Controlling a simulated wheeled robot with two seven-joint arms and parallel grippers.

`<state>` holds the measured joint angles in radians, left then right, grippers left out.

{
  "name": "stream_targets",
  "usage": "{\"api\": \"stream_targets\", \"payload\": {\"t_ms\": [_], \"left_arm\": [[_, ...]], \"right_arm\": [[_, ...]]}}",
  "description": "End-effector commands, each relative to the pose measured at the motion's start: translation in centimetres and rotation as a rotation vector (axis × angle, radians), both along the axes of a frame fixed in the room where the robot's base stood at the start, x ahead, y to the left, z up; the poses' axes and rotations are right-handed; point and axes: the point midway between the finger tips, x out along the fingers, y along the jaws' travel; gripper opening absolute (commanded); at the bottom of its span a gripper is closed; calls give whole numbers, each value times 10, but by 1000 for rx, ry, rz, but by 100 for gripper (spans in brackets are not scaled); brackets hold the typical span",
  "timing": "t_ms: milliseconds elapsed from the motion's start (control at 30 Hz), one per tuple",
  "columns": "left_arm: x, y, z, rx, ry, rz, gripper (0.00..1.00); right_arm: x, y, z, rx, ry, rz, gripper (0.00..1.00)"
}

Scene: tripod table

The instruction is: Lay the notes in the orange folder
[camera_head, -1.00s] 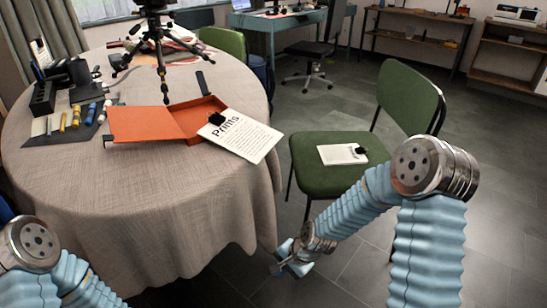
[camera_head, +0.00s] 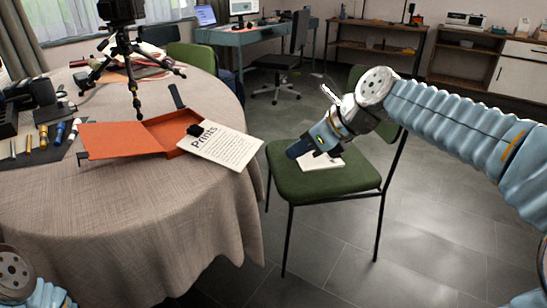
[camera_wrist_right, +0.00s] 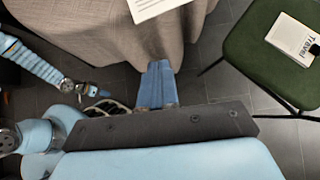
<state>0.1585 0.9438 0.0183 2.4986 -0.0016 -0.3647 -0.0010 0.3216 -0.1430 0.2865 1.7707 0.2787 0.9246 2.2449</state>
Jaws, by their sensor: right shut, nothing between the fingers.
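The orange folder (camera_head: 130,140) lies open on the round table, its box side to the right. A white sheet headed "Prints" (camera_head: 222,147) with a black clip lies across its right edge, overhanging the table. A smaller white clipped pad of notes (camera_head: 322,162) lies on the green chair seat; the right wrist view shows it (camera_wrist_right: 290,40) with a heading and black clip. My right gripper (camera_head: 300,148) is shut and empty above the chair seat, partly hiding the pad. My left gripper (camera_wrist_right: 97,89) seems to show small in the right wrist view, its jaws unclear.
The table (camera_head: 190,215) has a draped cloth. A black tripod (camera_head: 132,75) stands behind the folder, and pens and tubes (camera_head: 45,137) lie at left. The green chair (camera_head: 300,185) stands right of the table, with open floor in front.

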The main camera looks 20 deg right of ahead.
Motion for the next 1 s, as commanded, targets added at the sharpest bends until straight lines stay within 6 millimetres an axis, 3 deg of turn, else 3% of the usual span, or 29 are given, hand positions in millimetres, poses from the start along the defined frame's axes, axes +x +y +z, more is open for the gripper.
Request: {"api": "stream_targets", "payload": {"t_ms": [467, 700, 1000], "left_arm": [[1, 3, -9, 4, -2, 4, 35], [0, 1, -2, 1, -1, 2, 35], [0, 0, -2, 1, 0, 1, 35]], "right_arm": [[52, 41, -69, -1, 4, 6, 0], [78, 61, -68, -1, 2, 4, 0], [84, 66, -68, -2, 0, 3, 0]]}}
